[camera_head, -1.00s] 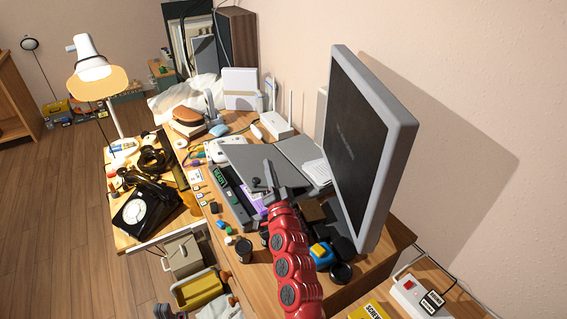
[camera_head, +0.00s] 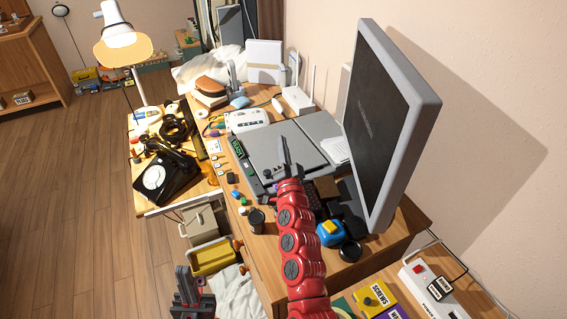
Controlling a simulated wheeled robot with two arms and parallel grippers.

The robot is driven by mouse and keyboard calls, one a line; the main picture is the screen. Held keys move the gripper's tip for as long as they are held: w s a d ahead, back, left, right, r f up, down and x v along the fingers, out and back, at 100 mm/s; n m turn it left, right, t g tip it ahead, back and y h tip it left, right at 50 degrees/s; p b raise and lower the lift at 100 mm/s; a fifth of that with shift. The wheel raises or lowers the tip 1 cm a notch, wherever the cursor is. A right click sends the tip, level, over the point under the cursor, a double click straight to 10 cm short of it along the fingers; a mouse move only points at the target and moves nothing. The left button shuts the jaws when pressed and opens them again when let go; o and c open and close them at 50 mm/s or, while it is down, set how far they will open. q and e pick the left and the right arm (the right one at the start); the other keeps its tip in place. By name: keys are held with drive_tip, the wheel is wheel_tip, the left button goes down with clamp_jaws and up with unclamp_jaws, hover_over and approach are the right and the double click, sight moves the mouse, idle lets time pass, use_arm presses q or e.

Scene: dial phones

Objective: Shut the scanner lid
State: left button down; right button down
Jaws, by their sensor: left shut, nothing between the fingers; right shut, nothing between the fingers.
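The scanner (camera_head: 237,148) is a grey flatbed on the desk, with a small green READY display on its left side. Its grey lid (camera_head: 262,147) lies down, looking flat over the bed; I cannot tell whether a thin gap remains. My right gripper (camera_head: 284,146), on the red arm, is shut and empty over the lid's near part. It hides some of the lid's near edge, and contact is unclear. My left gripper (camera_head: 186,278) is shut and empty, low at the bottom of the view, away from the scanner and below desk height.
A large monitor (camera_head: 385,125) stands right of the scanner. A white router (camera_head: 298,99) is behind it. A blue-and-yellow object (camera_head: 330,233) and a black cup (camera_head: 256,220) sit near the front edge. A black dial phone (camera_head: 165,175) is on the left table.

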drive_tip(key=s+r+b, duration=0.1)
drive_tip(key=s+r, duration=0.3)
drive_tip(key=s, duration=1.2)
drive_tip(key=shift+a, duration=0.3)
drive_tip(key=shift+s, duration=0.1)
